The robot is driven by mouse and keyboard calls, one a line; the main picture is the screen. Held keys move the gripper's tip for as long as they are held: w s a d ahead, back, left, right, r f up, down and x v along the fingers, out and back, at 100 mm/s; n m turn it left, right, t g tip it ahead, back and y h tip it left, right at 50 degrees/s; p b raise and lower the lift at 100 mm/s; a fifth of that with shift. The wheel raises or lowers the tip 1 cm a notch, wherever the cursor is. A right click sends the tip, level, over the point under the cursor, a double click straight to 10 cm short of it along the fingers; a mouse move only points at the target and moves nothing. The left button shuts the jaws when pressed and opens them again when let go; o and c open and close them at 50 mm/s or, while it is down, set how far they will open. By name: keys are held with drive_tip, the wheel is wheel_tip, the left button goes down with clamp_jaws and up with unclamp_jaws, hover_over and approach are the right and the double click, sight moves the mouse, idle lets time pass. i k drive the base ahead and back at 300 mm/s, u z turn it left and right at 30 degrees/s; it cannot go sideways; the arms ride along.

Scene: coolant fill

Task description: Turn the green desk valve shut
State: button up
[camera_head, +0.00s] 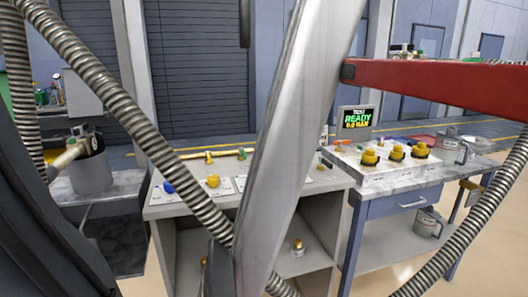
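No green valve can be made out on the grey desk (180,207). Its top bears a blue knob (168,188) at the left and a yellow knob (213,181) on a white plate. A large silver bar crosses in front of the desk and hides part of its top, so a green valve may be behind it. A thin yellow pipe (228,153) runs along the desk's back edge. My gripper is not in view.
Ribbed hoses (110,88) cross the view close up. A red beam (440,75) spans the upper right. A second bench (395,187) carries several yellow knobs (397,152) and a screen (355,117) reading READY. A grey bin (91,173) stands left.

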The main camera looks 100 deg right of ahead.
sight(242, 152)
drive_tip(key=z, duration=2.9)
drive_tip(key=k, duration=0.2)
drive_tip(key=z, duration=0.55)
drive_tip(key=i, duration=0.35)
drive_tip(key=u, duration=0.15)
drive_tip(key=k, duration=1.2)
drive_tip(key=z, duration=0.6)
drive_tip(key=i, duration=1.35)
drive_tip(key=u, duration=0.55)
